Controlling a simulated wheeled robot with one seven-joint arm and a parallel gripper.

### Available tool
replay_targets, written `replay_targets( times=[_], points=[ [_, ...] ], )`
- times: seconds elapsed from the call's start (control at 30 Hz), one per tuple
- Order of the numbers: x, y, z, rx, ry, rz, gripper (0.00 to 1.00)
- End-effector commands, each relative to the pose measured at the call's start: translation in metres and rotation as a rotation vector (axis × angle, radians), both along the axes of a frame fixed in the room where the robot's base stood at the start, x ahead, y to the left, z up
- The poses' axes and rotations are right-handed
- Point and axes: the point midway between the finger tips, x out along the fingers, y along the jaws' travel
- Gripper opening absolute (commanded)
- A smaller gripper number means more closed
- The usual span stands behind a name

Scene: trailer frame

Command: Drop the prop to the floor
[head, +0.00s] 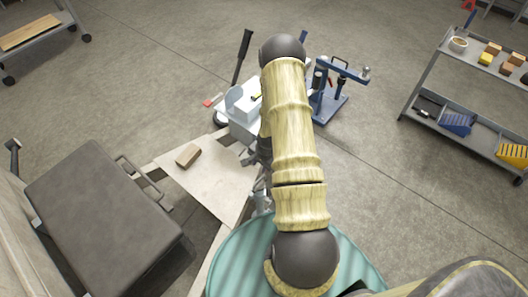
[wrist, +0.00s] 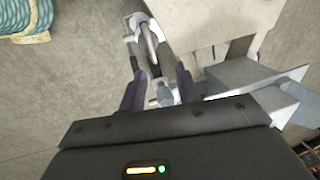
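The prop is hard to pick out. In the wrist view a metal fitting with a dark leg (wrist: 141,52) runs down from the top toward my fingers, and it may be the prop. My gripper (wrist: 160,85) has its two dark fingers apart, one on each side of the fitting's lower end. I cannot tell whether they touch it. In the head view my arm hides the gripper and most of this part. The pale trailer frame (head: 215,180) shows left of the arm, and its pale plate (wrist: 195,22) shows in the wrist view.
A wooden block (head: 188,155) lies on the trailer plate. A grey box (head: 100,215) stands at left. A lever (head: 243,55) and a blue stand (head: 335,95) rise beyond my arm. A shelf cart (head: 465,105) is at right. The concrete floor (head: 380,200) between is clear.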

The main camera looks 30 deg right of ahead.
Motion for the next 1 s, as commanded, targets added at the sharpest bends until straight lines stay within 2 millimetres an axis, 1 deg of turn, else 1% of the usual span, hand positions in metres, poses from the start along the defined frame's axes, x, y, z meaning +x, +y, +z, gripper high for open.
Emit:
replay_targets(
  times=[0.03, 0.7, 0.83, 1.0],
  points=[
    [-0.001, -0.001, 0.009, 0.000, -0.001, -0.001, 0.32],
    [-0.024, -0.010, 0.133, -0.002, -0.004, -0.002, 0.32],
    [-0.027, -0.011, 0.151, 0.000, -0.003, -0.002, 0.32],
    [-0.029, -0.011, 0.159, 0.000, -0.001, 0.000, 0.32]
  ],
)
